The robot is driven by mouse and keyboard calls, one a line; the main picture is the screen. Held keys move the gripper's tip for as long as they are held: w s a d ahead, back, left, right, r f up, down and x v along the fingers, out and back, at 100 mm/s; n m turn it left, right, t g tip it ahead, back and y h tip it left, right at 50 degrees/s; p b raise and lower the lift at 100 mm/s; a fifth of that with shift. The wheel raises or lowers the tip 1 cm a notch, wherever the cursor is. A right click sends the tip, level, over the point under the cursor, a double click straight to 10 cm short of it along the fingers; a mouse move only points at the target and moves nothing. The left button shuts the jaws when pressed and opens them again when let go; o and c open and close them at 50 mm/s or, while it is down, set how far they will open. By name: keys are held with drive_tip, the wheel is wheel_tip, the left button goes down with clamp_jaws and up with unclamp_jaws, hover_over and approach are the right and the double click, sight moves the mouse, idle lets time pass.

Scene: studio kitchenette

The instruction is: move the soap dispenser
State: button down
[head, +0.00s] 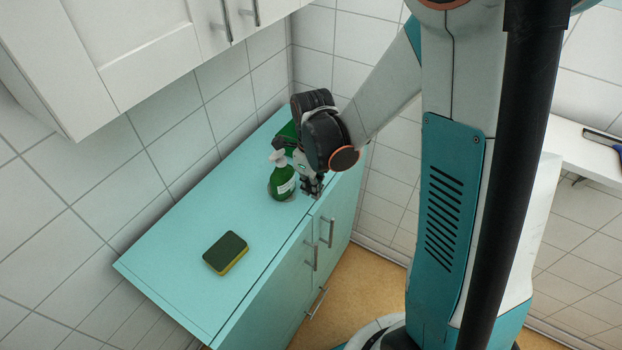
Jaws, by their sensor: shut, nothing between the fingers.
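The soap dispenser (282,181) is a green bottle with a white pump top and a pale label. It stands upright on the turquoise counter (190,230), toward its far end. My gripper (313,190) is just to the right of the bottle, near the counter's front edge, pointing down. Its fingers are shut and hold nothing. I cannot tell whether they touch the bottle.
A green and yellow sponge (226,252) lies on the counter nearer the camera. White wall cabinets (140,45) hang above the counter's left side. Cabinet doors with metal handles (327,232) are below. The counter between sponge and dispenser is clear.

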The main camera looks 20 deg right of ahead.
sight(282, 176)
drive_tip(key=f, duration=0.2)
drive_tip(key=b, duration=0.1)
drive_tip(key=shift+w+a+f, duration=0.25)
drive_tip(key=shift+w+f, duration=0.1)
drive_tip(key=shift+f, duration=0.05)
drive_tip(key=shift+w+a+r, duration=0.1)
drive_tip(key=shift+w+a, duration=0.55)
drive_tip(key=shift+w, duration=0.2)
drive_tip(key=shift+w+a, duration=0.3)
drive_tip(key=shift+w, duration=0.15)
drive_tip(key=shift+r, duration=0.1)
drive_tip(key=shift+d, duration=0.1)
